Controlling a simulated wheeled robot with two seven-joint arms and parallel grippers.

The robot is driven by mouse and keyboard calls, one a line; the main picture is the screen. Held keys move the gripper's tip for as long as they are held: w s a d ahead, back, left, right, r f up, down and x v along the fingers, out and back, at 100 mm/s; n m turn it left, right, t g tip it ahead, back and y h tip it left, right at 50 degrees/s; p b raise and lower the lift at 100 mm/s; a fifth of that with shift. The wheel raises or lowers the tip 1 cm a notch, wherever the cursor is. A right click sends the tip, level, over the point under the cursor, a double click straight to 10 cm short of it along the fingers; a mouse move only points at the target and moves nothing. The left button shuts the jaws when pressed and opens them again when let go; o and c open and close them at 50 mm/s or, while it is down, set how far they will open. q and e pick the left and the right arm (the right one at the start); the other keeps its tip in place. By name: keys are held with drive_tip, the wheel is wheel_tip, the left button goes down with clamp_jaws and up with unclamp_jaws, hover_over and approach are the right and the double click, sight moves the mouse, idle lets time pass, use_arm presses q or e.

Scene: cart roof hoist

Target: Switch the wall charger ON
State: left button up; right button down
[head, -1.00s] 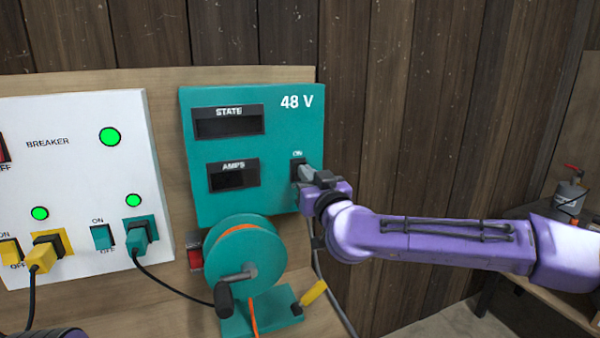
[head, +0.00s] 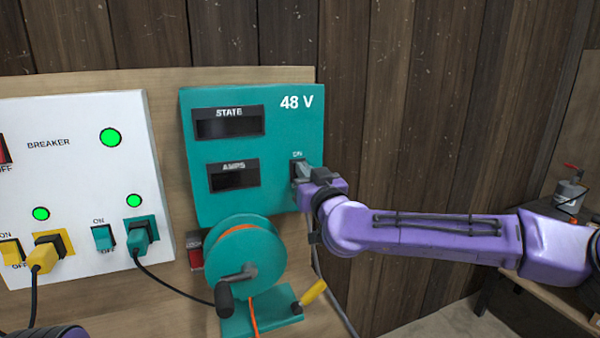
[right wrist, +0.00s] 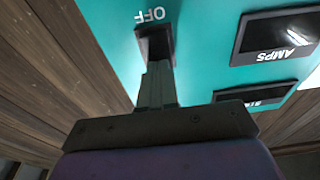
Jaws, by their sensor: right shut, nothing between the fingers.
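The wall charger (head: 240,145) is a teal box marked 48 V, with dark STATE (head: 228,124) and AMPS (head: 232,177) windows that show no readable text. Its switch sits at the lower right, under an ON label; my right gripper covers most of it. In the right wrist view the dark switch recess (right wrist: 153,42) shows beside an OFF label. My right gripper (head: 302,172) is shut and empty, its fingertips at the switch; I cannot tell if they touch it. In the right wrist view the closed fingers (right wrist: 155,80) point into the recess. My left gripper is not in view.
A white breaker panel (head: 70,110) with lit green lamps, yellow and teal switches and plugs stands at the left. A teal cable reel (head: 245,262) with a crank is below the charger. A grey cable hangs beneath my right wrist. A bench is at the far right.

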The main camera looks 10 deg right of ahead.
idle(0.3)
drive_tip(key=b+v, duration=0.1)
drive_tip(key=v, duration=0.5)
drive_tip(key=shift+s, duration=0.4)
drive_tip(key=shift+d+f, duration=0.1)
